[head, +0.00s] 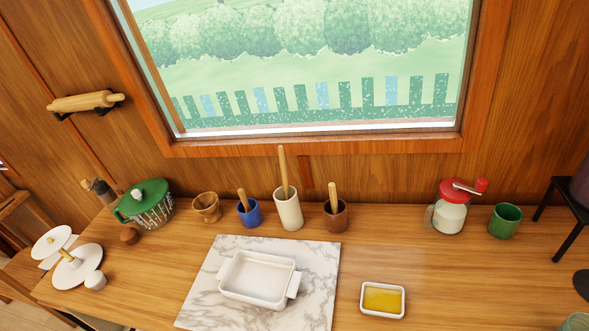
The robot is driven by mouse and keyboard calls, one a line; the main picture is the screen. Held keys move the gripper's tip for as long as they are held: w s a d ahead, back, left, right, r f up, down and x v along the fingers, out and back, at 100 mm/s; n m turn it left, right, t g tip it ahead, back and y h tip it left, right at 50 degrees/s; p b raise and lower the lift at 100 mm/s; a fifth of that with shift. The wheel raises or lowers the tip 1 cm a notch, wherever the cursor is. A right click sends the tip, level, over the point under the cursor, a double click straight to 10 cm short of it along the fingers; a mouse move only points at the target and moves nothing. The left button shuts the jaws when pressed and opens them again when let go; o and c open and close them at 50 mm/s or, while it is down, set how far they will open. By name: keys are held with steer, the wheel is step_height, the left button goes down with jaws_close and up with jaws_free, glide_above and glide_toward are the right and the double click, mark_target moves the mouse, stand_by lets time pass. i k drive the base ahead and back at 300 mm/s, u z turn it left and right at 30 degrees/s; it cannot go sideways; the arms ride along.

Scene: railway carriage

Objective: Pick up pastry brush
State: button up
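No bristles show, so I cannot tell for sure which thing is the pastry brush. Three wooden handles stand upright in holders at the back of the wooden counter. A short handle (241,197) is in a blue cup (250,217). A long handle (283,170) is in a tall cream crock (289,212). A medium handle (333,194) is in a brown cup (337,221). Their lower ends are hidden inside the holders. My gripper is not in view.
A white baking dish (259,281) sits on a marble board (213,290). A small dish of yellow liquid (383,300) is to its right. A wooden cup (206,207) and green pot (147,206) stand left; a red-topped grinder (450,212) and green cup (505,221) right.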

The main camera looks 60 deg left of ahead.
mark_target(333, 187)
steer(key=u, duration=0.6)
steer(key=i, duration=1.05)
steer(key=u, duration=0.7)
